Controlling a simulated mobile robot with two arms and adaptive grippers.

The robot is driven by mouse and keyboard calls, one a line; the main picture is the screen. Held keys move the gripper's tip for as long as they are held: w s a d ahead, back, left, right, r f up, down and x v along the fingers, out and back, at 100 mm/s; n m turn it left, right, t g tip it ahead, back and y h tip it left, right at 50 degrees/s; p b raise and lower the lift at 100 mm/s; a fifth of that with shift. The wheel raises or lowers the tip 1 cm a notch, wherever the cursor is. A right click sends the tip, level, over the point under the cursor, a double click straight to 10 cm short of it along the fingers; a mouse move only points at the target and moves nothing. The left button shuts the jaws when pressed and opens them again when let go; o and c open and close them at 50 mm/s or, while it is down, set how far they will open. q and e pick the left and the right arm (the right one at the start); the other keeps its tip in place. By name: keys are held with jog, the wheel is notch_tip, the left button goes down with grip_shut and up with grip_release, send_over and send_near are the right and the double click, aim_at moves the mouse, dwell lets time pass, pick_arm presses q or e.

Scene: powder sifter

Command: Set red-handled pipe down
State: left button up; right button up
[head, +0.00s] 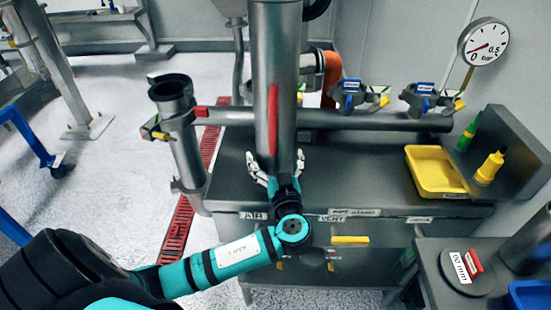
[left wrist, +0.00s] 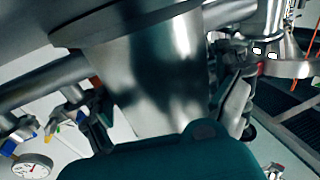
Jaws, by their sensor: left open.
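The red-handled pipe (head: 262,60) is a thick grey metal tube with a long red handle (head: 272,118) along its front. It looks upright at the dark metal bench, and its top runs out of the head view. My left gripper (head: 275,162) is open, with its fingers spread on either side of the pipe's lower end. The gripper hides that end, so I cannot tell exactly how it rests. In the left wrist view a shiny metal tube (left wrist: 160,75) fills the space between the fingers. My right gripper is not in view.
A horizontal pipe with blue clamps (head: 350,94) runs behind. A yellow tray (head: 434,171) and yellow bottle (head: 489,167) stand on the bench's right. An open-topped vertical pipe (head: 180,130) stands left. The bench top between the red-handled pipe and the tray is clear.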

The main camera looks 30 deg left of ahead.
pick_arm(q)
jog(key=b+v, duration=0.3)
jog(key=v, duration=0.9)
jog(key=shift+r, duration=0.1)
dwell(0.9)
